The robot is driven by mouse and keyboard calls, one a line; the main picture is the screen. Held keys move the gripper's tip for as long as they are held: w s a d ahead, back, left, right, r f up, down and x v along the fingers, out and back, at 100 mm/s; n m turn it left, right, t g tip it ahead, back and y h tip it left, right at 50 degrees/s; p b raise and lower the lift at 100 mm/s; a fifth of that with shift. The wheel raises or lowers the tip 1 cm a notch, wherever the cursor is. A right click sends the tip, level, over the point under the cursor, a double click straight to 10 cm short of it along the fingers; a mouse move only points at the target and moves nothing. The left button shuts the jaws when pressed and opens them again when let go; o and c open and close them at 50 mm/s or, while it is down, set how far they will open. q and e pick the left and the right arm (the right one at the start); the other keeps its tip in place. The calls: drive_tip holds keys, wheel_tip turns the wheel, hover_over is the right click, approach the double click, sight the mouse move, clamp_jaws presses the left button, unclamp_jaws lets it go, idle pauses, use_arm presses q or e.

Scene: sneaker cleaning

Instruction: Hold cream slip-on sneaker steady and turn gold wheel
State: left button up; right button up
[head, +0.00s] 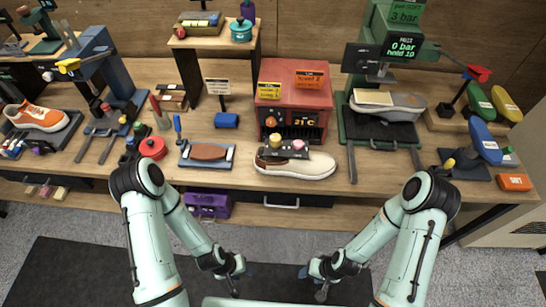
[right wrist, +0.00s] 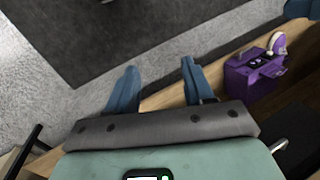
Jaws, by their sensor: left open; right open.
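A cream slip-on sneaker (head: 312,168) lies in front of the red oven-like machine (head: 296,92) at the table's front edge. A dark bar with two small round knobs, one gold (head: 275,141) and one pink (head: 298,144), lies over or just behind it; I cannot tell if it touches the shoe. The gold knob may be the gold wheel. My left gripper (head: 232,270) is open and empty, low in front of the table. My right gripper (head: 320,278) is open and empty, also low; its spread blue fingers (right wrist: 157,88) show in the right wrist view.
A grey shoe (head: 402,108) sits in the green press at right, an orange sneaker (head: 40,116) at far left. A brown pad on a blue tray (head: 208,154) lies left of the cream shoe. A purple box (head: 208,205) is below the table edge. The floor in front is clear.

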drive_tip(key=w+a+r+n+g, duration=0.1)
drive_tip(key=w+a+n+g, duration=0.1)
drive_tip(key=a+n, duration=0.3)
drive_tip(key=n+t+h, duration=1)
drive_tip(key=n+t, duration=0.4)
drive_tip(key=n, duration=1.4)
approach(272, 145)
drive_tip(key=x, duration=1.1)
drive_tip(key=shift+w+d, duration=0.25)
drive_tip(key=shift+w, duration=0.1)
clamp_jaws()
